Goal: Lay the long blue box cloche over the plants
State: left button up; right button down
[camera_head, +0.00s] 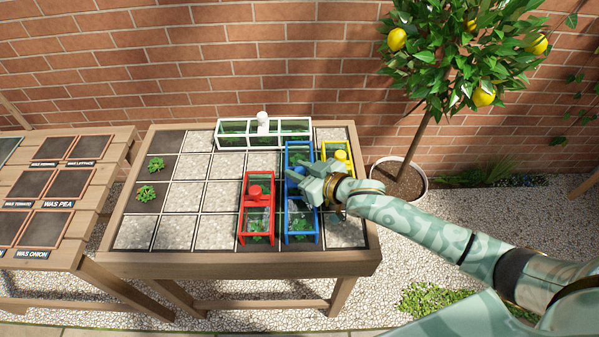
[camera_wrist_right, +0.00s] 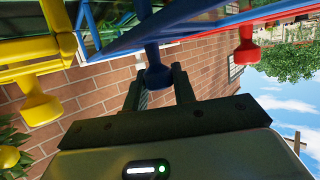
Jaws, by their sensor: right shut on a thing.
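The long blue box cloche (camera_head: 287,215) has a blue frame with clear panes and lies lengthwise, front to back, on the right part of the potting table. Green plants (camera_head: 300,224) show through its front panes. My right gripper (camera_head: 306,182) is above its middle and hides part of its top. In the right wrist view the gripper (camera_wrist_right: 158,82) is shut on the cloche's blue knob (camera_wrist_right: 156,73), which sits between the two fingers. I cannot tell whether the cloche's lower edge touches the bed. My left gripper is not in view.
A red cloche (camera_head: 257,205) stands close on the left, a yellow cloche (camera_head: 340,146) close on the right, and a long white cloche (camera_head: 234,142) behind. Two bare plants (camera_head: 146,193) grow at the left of the table (camera_head: 215,262). A potted lemon tree (camera_head: 400,185) stands right.

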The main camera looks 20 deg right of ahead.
jog(key=shift+r, duration=0.1)
jog(key=c, duration=1.1)
grip_release()
jog(key=shift+c, duration=0.2)
jog(key=p+v, duration=0.3)
jog(key=v, duration=0.9)
jog(key=shift+p, duration=0.3)
